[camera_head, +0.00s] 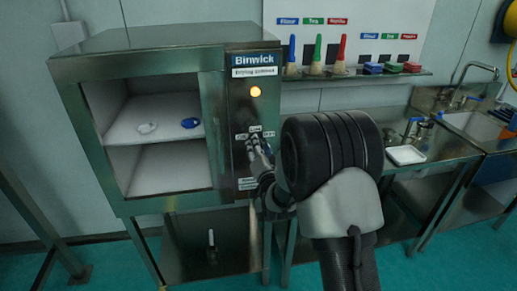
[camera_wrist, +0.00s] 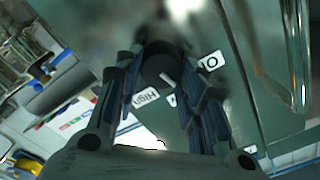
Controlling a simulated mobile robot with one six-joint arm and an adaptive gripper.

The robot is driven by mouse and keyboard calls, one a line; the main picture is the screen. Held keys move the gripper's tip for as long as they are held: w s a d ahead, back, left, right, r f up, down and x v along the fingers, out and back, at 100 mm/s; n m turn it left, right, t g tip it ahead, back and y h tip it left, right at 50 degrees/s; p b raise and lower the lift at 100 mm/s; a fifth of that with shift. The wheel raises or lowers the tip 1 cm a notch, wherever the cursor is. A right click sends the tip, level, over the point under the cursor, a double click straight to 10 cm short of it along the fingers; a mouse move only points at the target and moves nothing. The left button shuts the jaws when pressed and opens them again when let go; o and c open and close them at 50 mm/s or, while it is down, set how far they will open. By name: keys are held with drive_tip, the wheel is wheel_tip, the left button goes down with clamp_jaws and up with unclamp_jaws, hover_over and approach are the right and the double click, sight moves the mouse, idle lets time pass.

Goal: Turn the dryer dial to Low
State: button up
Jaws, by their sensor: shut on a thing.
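The dryer dial (camera_wrist: 155,74) is a dark round knob on the front panel of the drying cabinet (camera_head: 178,208). In the wrist view a white mark on the dial points toward a partly hidden label between the HIGH label (camera_wrist: 145,98) and another label ending in O (camera_wrist: 208,61). My gripper (camera_head: 256,145) is at the panel with its fingers on either side of the dial, shut on it. The fingers also show in the wrist view (camera_wrist: 157,66). In the head view my gripper hides most of the dial.
An amber lamp (camera_head: 255,92) glows above the dial. The cabinet's open shelves hold a white item (camera_head: 147,128) and a blue item (camera_head: 190,123). A wall rack (camera_head: 350,74) with coloured tools is at the right, above a steel bench with a white tray (camera_head: 406,155).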

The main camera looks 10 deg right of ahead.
drive_tip(key=shift+m, duration=1.3)
drive_tip(key=o, duration=1)
drive_tip(key=shift+s, duration=0.1)
drive_tip(key=s, duration=1.2)
drive_tip(key=shift+w, duration=0.1)
